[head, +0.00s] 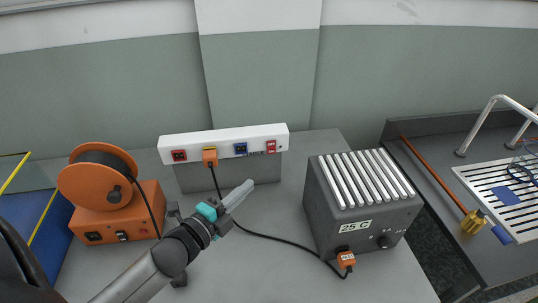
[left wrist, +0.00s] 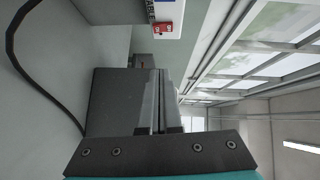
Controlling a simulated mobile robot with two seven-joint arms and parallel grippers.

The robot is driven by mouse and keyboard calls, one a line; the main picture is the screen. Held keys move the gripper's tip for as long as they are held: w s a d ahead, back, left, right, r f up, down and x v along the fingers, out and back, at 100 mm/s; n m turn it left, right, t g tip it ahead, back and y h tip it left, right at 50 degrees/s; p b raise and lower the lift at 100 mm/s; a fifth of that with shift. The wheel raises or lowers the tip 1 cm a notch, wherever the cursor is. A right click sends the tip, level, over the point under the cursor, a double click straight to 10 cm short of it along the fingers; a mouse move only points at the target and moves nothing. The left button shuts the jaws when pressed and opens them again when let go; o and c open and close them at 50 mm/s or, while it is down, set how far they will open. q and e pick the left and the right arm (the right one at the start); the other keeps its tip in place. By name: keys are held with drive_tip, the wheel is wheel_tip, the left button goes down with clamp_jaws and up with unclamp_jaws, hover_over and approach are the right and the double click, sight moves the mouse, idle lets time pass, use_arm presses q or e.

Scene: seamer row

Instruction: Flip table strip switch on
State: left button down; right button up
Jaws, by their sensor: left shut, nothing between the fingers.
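The white table strip (head: 183,144) sits on a grey support at the back of the table, against the wall. It carries red, orange and blue sockets and a red switch (head: 271,147) at its right end. The switch also shows at the top of the left wrist view (left wrist: 163,27); its position is too small to tell. My left gripper (head: 248,185) is shut and empty, in front of and below the strip's right part, apart from the switch. Its closed fingers show in the left wrist view (left wrist: 158,105). My right gripper is not in view.
An orange plug (head: 209,157) sits in the strip, and its black cable (head: 268,237) crosses the table to the grey ribbed box (head: 345,200) at right. An orange cable reel (head: 105,190) stands at left.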

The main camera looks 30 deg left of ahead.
use_arm(q)
approach(271, 147)
drive_tip(key=w+d+f, duration=0.2)
drive_tip(key=w+d, duration=0.1)
drive_tip(key=w, duration=0.2)
drive_tip(key=shift+w+a+r+b, duration=0.1)
drive_tip(key=shift+w+a+b, duration=0.45)
drive_tip(key=shift+w, duration=0.15)
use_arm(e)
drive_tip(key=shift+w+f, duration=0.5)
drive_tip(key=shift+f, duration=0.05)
